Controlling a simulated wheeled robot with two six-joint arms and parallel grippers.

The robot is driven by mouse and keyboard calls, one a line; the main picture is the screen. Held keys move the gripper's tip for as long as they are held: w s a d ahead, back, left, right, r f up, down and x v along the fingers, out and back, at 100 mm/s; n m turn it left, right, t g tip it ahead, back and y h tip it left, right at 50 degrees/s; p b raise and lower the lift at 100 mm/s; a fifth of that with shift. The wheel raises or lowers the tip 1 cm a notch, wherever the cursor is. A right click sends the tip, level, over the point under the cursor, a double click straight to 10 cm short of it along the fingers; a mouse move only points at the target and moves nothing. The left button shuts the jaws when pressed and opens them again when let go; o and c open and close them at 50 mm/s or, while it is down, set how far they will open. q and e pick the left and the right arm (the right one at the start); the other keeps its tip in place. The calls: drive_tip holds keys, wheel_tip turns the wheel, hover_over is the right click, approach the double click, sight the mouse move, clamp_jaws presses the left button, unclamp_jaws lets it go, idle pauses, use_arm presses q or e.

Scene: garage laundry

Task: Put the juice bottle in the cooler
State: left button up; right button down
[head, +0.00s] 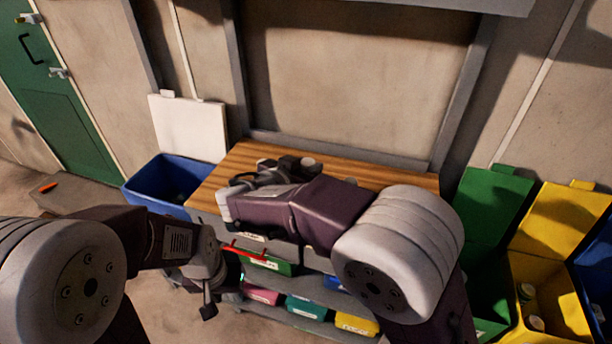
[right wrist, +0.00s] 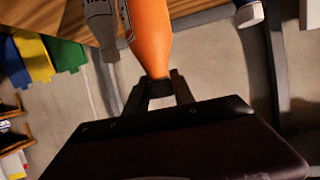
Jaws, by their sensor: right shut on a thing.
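The juice bottle (right wrist: 150,30) is orange and shows in the right wrist view, with its narrow end between the fingers of my right gripper (right wrist: 160,88). That gripper is shut on it. In the head view my right arm hides the bottle, and my right gripper is over the wooden worktop. The cooler (head: 150,190) is a blue open box at the left of the worktop, its white lid (head: 190,128) raised behind it. My left gripper (head: 200,298) hangs low in front of the shelves, apart from the cooler; its jaw opening is unclear.
A grey bottle (right wrist: 101,25) is close beside the juice bottle. A white-capped item (right wrist: 249,14) is at the top right of the wrist view. The wooden worktop (head: 385,178) has bare room at right. Open green (head: 487,210) and yellow (head: 560,225) bins stand at right.

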drive_tip(key=w+f+p, duration=0.1)
drive_tip(key=w+f, duration=0.4)
drive_tip(key=f, duration=0.2)
drive_tip(key=shift+w+a+f+p, duration=0.15)
drive_tip(key=shift+w+a+p, duration=0.15)
drive_tip(key=shift+p, duration=0.1)
drive_tip(key=shift+f, duration=0.15)
drive_tip(key=c, duration=1.1)
unclamp_jaws()
drive_tip(key=shift+b, duration=0.3)
drive_tip(key=shift+o, duration=0.2)
